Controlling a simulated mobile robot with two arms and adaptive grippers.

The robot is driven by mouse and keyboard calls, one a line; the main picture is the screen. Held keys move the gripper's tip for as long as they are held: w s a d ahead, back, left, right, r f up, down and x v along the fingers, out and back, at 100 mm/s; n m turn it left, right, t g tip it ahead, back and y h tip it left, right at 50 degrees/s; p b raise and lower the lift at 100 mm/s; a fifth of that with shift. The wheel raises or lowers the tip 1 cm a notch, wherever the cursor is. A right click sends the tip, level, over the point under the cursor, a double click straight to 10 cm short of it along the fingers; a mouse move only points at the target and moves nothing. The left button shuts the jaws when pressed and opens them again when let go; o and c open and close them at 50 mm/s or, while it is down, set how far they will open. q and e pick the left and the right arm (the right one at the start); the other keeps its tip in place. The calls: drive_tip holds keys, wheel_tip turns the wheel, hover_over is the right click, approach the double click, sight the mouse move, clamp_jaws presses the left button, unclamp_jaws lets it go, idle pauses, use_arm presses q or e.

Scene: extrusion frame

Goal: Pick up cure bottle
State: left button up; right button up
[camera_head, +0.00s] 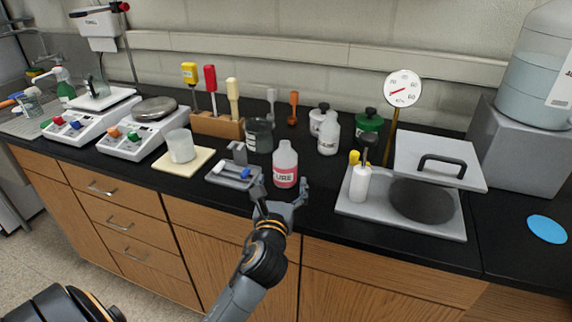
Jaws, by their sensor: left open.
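The cure bottle (285,168) is a translucent bottle with pink contents and a label reading "URE" in the part that shows. It stands upright on the black bench top near the front edge, at the middle of the view. My left gripper (281,191) is just in front of it, at its lower part. Its fingers are spread open to either side of the bottle's base. I cannot tell whether they touch it. My right gripper does not show.
A grey fixture (233,175) stands close on the left of the bottle, and a dark beaker (259,136) behind it. A similar white bottle (329,134) stands behind right. A grey plate (428,226) with a raised lid (440,158) lies to the right.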

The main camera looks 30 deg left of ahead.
sight(283, 171)
use_arm(q)
drive_tip(key=x, duration=0.3)
drive_tip(key=shift+f, duration=0.15)
drive_tip(key=shift+w+a, duration=0.35)
drive_tip(key=p+x, duration=0.1)
drive_tip(key=x, duration=0.3)
drive_tip(key=shift+w, duration=0.25)
drive_tip(key=shift+w+a, duration=0.1)
drive_tip(key=shift+a, duration=0.05)
drive_tip(key=c, duration=1.3)
drive_tip(key=shift+c, duration=0.2)
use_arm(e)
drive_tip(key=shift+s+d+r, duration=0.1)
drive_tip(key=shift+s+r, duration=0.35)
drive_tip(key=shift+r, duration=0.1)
